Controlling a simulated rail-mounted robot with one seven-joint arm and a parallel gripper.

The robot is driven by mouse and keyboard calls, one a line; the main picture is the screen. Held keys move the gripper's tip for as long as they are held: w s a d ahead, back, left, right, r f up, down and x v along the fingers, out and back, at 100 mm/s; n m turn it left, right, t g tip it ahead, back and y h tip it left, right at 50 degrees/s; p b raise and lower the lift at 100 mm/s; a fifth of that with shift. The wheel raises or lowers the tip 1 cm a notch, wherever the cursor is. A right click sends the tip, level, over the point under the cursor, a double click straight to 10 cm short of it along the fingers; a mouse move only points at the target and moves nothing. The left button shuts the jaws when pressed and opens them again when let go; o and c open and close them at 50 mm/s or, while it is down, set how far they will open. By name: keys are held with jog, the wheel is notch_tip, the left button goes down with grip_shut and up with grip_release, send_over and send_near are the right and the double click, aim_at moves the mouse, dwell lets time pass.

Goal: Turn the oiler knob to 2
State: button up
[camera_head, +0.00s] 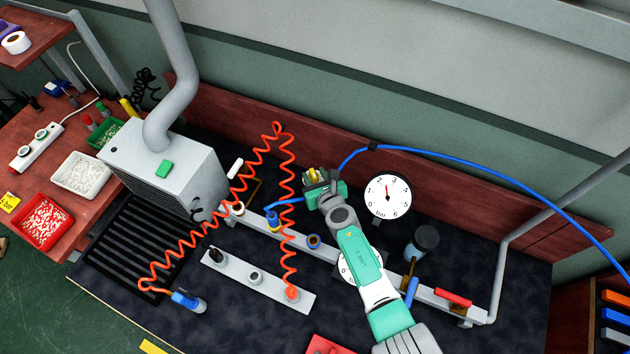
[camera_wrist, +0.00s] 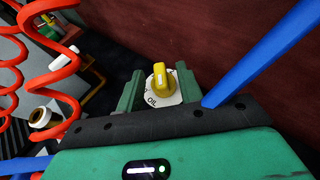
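The oiler knob (camera_wrist: 164,80) is yellow and sits on a small white dial (camera_wrist: 152,98) marked "OIL" in the wrist view. Its number marks are too small to read. My gripper (camera_wrist: 162,90) is open, with one green finger on each side of the knob. A gap shows between the left finger and the knob; the right finger is close to it, and I cannot tell if they touch. In the head view my gripper (camera_head: 318,178) is at the back rail, with a bit of yellow (camera_head: 312,173) showing at its tip. My gripper hides most of the oiler there.
A white pressure gauge (camera_head: 387,196) stands right of my gripper. A coiled orange hose (camera_head: 288,160) hangs to its left, also close in the wrist view (camera_wrist: 50,75). A blue hose (camera_head: 455,162) arches over the right side. A grey machine box (camera_head: 170,175) stands left.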

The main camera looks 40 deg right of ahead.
jog(key=shift+w, duration=0.2)
grip_shut()
